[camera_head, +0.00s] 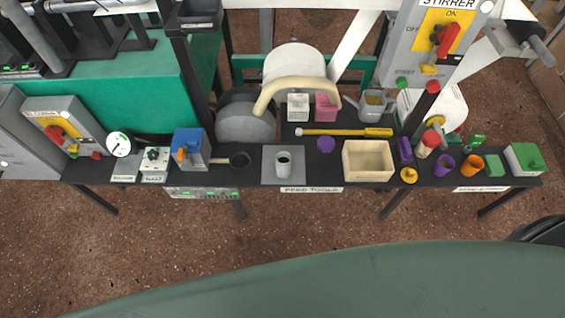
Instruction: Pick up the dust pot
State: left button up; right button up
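No label that I can read marks a dust pot. A small grey cup (284,168) with a dark inside stands upright on a square grey pad (269,177) at the middle front of the black bench. A grey metal jug (366,110) with yellowish contents stands further back to the right. I cannot tell for certain which of them is the dust pot. Neither of my grippers is in view.
A cream open box (368,177) stands right of the cup, and a dark long-handled ladle (238,160) lies left of it. A yellow tool (350,132) lies behind. A curved beige pipe (295,84) arches over the bench. Coloured cups stand at the right end.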

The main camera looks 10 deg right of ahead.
aim_at(284, 159)
jog(key=z, duration=1.3)
jog(key=k, duration=0.4)
